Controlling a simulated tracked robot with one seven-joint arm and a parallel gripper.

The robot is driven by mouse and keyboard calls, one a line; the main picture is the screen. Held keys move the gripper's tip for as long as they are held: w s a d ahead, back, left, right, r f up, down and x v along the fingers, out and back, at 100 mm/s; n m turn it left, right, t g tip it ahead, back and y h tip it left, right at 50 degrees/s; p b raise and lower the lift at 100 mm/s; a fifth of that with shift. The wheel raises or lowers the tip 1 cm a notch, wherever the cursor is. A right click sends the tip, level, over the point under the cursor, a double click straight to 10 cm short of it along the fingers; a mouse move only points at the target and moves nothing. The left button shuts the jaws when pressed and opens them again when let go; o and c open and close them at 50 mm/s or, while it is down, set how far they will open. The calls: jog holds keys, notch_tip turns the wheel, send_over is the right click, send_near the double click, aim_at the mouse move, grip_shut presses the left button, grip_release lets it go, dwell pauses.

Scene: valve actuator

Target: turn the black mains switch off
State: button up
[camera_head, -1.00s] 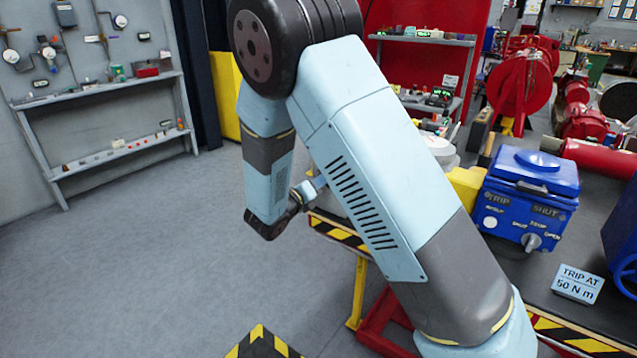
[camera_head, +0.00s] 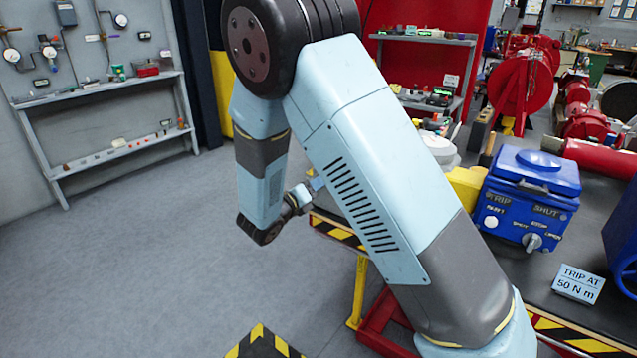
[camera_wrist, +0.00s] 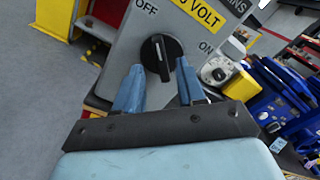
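The black mains switch (camera_wrist: 161,50) is a round rotary knob with a light pointer line on a grey panel (camera_wrist: 122,43) in the wrist view. OFF is printed at its upper left and ON at its right. The pointer line runs roughly up and down in the picture; which label it marks I cannot tell. My gripper (camera_wrist: 158,82) is open, its two blue fingers spread below and to either side of the knob. Whether a finger touches it I cannot tell. In the head view my arm hides the switch panel and most of my gripper.
A blue actuator box (camera_head: 528,200) with TRIP and SHUT labels stands on the bench, with a "TRIP AT 50 N m" sign (camera_head: 578,284) in front. The bench has a striped edge (camera_head: 338,232). Clear grey floor (camera_head: 140,270) lies left of my arm.

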jog(key=v, duration=1.1)
jog(key=shift+s+a, duration=0.25)
jog(key=shift+a, duration=0.05)
jog(key=s+d+r+m+g, duration=0.2)
jog(key=d+r+m+g, duration=0.15)
jog(key=d+m, duration=0.35)
jog(key=s+d+r+m+g+y, duration=0.1)
jog(key=s+d+r+m+g, duration=0.25)
jog(key=d, duration=0.55)
jog(key=s+d+r+m+g, duration=0.1)
jog(key=d+r+m+g, duration=0.2)
jog(key=d+m+g, duration=0.35)
jog(key=s+d+r+m+t+y, duration=0.2)
jog(key=s+d+r+m+y, duration=0.1)
jog(key=s+m, duration=0.5)
jog(key=s+d+r+m+t+y, duration=0.3)
jog(key=s+r+m+y, duration=0.3)
jog(key=m, duration=0.5)
jog(key=shift+s+d+m+y, duration=0.4)
jog(key=shift+s+d+y, duration=0.15)
jog(key=shift+s, duration=0.75)
jog(key=shift+r, duration=0.1)
